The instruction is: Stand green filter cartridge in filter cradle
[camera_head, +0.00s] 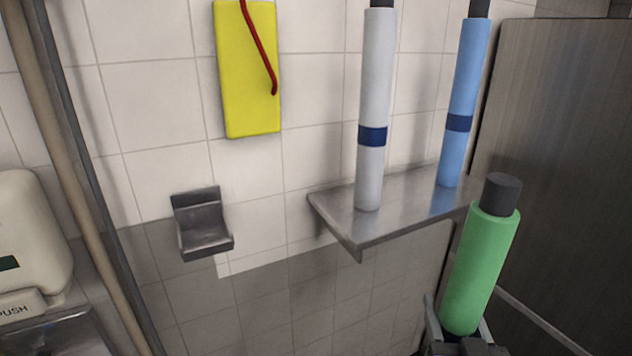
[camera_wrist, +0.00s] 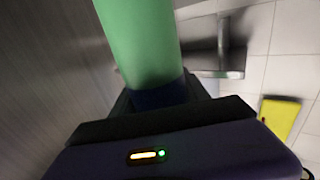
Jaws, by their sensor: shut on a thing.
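The green filter cartridge (camera_head: 482,265) has a dark grey cap and stands nearly upright, leaning slightly right, at the lower right of the head view. My gripper (camera_head: 458,335) is shut on its lower end. In the wrist view the green cartridge (camera_wrist: 142,40) rises from between the fingers (camera_wrist: 160,98), with a dark blue band low on it. The filter cradle (camera_head: 205,225), a small metal bracket with a back plate and a raised front lip, is on the tiled wall at left of centre. It is empty, and the cartridge is well to its right.
A metal shelf (camera_head: 400,215) holds a white cartridge (camera_head: 374,90) and a blue cartridge (camera_head: 463,90), between cradle and gripper. A yellow box (camera_head: 247,75) with a red hose hangs above the cradle. A pipe (camera_head: 75,170) and dispenser (camera_head: 30,240) are left. A metal panel (camera_head: 560,150) stands right.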

